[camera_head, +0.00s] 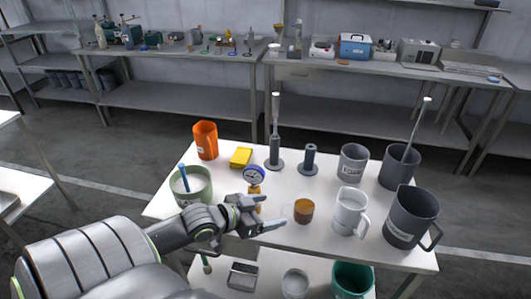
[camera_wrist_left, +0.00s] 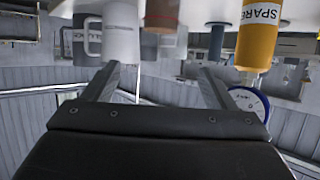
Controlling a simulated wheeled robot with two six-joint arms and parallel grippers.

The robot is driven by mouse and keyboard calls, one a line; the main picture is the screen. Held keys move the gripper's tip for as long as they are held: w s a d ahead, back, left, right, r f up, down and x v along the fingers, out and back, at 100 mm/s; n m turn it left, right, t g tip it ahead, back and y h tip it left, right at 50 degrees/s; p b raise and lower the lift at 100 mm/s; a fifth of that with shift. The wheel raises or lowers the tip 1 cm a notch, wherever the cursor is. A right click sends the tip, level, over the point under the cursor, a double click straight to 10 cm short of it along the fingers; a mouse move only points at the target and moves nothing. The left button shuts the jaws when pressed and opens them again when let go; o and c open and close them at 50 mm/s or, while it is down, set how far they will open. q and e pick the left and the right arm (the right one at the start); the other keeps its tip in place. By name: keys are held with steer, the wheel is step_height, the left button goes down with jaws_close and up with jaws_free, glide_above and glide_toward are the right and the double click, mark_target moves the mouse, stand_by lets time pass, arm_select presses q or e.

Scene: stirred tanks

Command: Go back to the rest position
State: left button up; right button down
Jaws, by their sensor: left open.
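My left gripper (camera_head: 266,212) is open over the front part of the white table (camera_head: 330,240), with nothing between its fingers. Its two fingers also show in the left wrist view (camera_wrist_left: 162,85), spread apart, with the scene upside down. A round dial gauge (camera_head: 254,175) stands just behind the gripper, with a yellow part beneath it partly hidden by the fingers. A beaker of brown content (camera_head: 303,210) is to the gripper's right. My right gripper is not in view.
A green pot (camera_head: 194,187) stands close to my left wrist. An orange jug (camera_head: 205,139), yellow box (camera_head: 241,157), white jug (camera_head: 350,211) and dark grey jug (camera_head: 411,217) stand around the table. A green bucket (camera_head: 352,280) is below its front edge.

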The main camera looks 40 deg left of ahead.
arm_select(q)
steer(key=shift+s+r, duration=0.1)
steer(key=shift+s, duration=0.15)
stand_by(0.4)
